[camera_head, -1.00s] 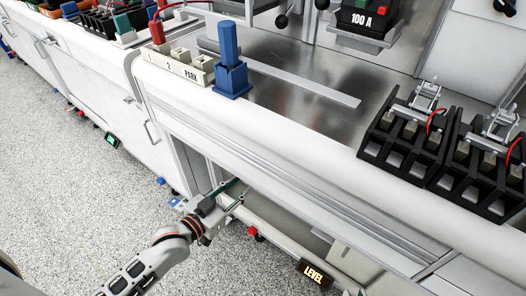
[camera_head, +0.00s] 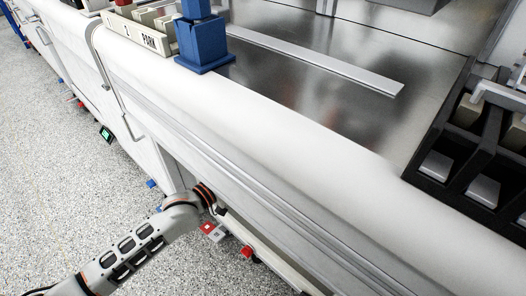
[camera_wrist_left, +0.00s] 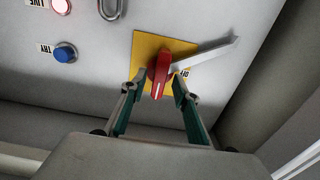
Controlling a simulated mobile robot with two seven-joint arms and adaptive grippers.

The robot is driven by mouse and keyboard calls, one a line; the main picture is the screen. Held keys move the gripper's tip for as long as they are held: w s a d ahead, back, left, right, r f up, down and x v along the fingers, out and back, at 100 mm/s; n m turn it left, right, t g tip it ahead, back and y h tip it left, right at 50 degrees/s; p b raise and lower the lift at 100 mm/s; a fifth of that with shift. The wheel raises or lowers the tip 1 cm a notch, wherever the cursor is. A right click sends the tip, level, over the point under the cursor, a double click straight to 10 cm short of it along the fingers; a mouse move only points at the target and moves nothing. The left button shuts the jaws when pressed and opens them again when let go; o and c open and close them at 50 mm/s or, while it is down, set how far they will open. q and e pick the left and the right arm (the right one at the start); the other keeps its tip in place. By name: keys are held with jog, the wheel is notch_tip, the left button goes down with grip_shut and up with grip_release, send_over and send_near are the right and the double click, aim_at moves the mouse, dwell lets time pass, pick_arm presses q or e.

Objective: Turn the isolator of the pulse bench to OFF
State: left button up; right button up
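The isolator is a red rotary knob (camera_wrist_left: 159,72) on a yellow plate (camera_wrist_left: 146,50), in the left wrist view. A pale line on the knob runs nearly up and down in that picture. A small label beside it is partly hidden and hard to read. My left gripper (camera_wrist_left: 158,80) is open, with one green-padded finger on each side of the knob's lower part; I cannot tell whether they touch it. In the head view my left arm reaches under the front edge of the bench (camera_head: 260,130), which hides the fingers and the isolator. My right gripper is not in view.
A grey metal bar (camera_wrist_left: 205,53) slants right of the knob. A blue button (camera_wrist_left: 65,53), a lit pinkish lamp (camera_wrist_left: 61,6) and a metal loop (camera_wrist_left: 110,8) are on the same panel. A blue block (camera_head: 203,45) and black racks (camera_head: 475,150) stand on the bench top.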

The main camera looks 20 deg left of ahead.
pick_arm(q)
jog(key=shift+f+x, duration=0.2)
jog(key=shift+x, duration=0.7)
jog(key=shift+w+d+r+b, duration=0.2)
jog(key=shift+w+b, duration=0.1)
jog(key=shift+w, duration=0.15)
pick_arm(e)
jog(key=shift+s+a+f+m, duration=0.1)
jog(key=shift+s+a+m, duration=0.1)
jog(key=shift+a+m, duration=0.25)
pick_arm(q)
grip_shut()
